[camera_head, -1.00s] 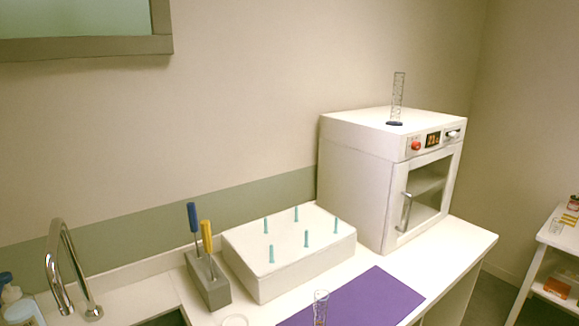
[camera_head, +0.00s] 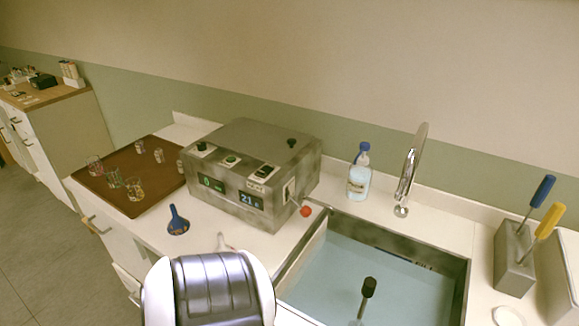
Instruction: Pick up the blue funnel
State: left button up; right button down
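The blue funnel (camera_head: 178,222) rests on the white counter at the left, mouth down with its narrow stem pointing up. It stands between the brown mat and the grey device, apart from both. One of my arm links, white and dark grey, covers the bottom of the view to the right of and below the funnel. Neither of my grippers can be made out, and nothing touches the funnel.
A brown mat (camera_head: 120,190) with several glass beakers lies left of the funnel. A grey box device (camera_head: 240,212) with displays stands right of it. Further right are a water-filled sink (camera_head: 375,265), a blue-capped bottle (camera_head: 359,180) and a tool block (camera_head: 513,262).

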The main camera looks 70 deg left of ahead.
aim_at(179, 226)
jog(key=u, duration=3)
